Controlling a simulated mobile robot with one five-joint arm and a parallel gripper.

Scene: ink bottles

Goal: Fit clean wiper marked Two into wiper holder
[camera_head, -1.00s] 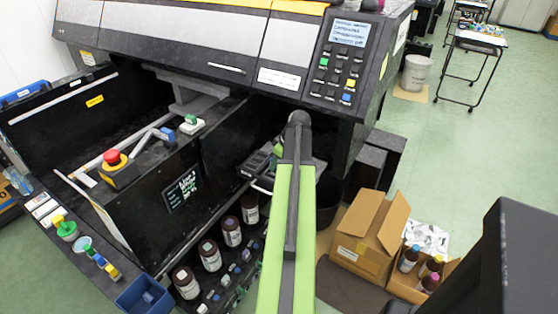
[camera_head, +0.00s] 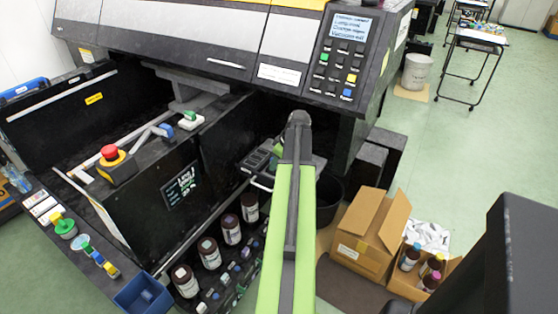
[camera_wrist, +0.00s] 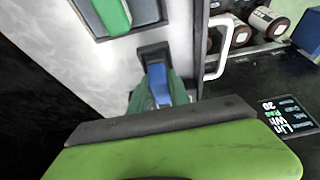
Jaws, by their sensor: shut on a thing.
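In the wrist view a blue piece (camera_wrist: 158,80), which looks like the wiper, stands at a dark slot in a pale grey panel. My gripper (camera_wrist: 160,99) is shut on it, with green finger parts on both sides, partly hidden by the dark bar of my own wrist. No mark Two can be read. The wiper holder (camera_head: 254,160) seems to be the dark slotted unit beside my arm in the head view. I cannot tell how deep the blue piece sits in the slot.
A white handle (camera_wrist: 235,35) and ink bottles (camera_wrist: 265,20) lie close on the right in the wrist view. A recess with a green item (camera_wrist: 112,14) is at its top. An open carton (camera_head: 370,236) stands on the floor right of my arm.

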